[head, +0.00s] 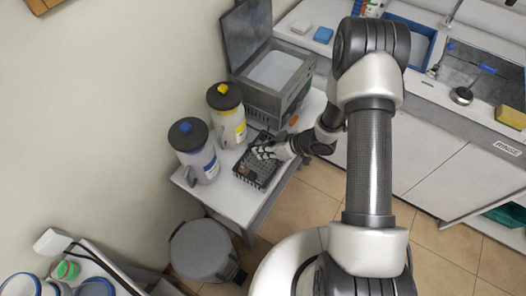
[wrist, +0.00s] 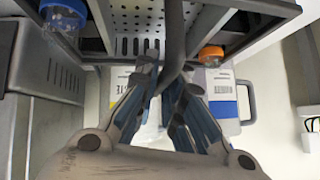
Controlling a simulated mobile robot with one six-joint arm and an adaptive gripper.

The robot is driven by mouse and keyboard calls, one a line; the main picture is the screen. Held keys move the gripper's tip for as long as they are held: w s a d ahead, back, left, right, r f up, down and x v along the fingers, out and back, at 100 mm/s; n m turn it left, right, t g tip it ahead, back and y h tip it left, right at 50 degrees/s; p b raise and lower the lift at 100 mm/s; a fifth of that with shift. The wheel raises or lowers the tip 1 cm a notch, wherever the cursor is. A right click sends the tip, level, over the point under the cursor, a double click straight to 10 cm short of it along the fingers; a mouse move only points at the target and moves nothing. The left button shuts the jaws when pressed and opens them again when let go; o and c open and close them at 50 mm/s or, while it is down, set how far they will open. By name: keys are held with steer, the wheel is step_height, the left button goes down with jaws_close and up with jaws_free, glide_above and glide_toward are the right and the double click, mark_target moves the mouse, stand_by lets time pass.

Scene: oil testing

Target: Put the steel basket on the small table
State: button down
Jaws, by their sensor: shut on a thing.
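The steel basket (head: 256,172) is a dark, perforated rack at the front part of the small white table (head: 237,200). Its perforated metal panel (wrist: 135,22) fills the top of the wrist view. My gripper (head: 266,150) is over the basket in the head view. In the wrist view the fingers (wrist: 168,80) are closed around a dark curved handle bar (wrist: 174,32). I cannot tell whether the basket's underside touches the tabletop. My fingers hide part of the basket.
A blue-labelled canister (head: 200,165) and a yellow-labelled canister (head: 228,125) stand left of the basket. A grey bath with its lid open (head: 283,68) stands behind. A round grey bin (head: 203,250) is on the floor in front. A blue-capped jar (wrist: 63,17) and an orange cap (wrist: 211,54) flank the handle.

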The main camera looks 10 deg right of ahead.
steer(key=shift+r, duration=0.15)
steer(key=c, duration=2.1)
jaws_free()
steer(key=shift+f, duration=0.2)
steer(key=shift+c, duration=0.2)
steer(key=o, duration=0.4)
steer(key=shift+o, duration=0.2)
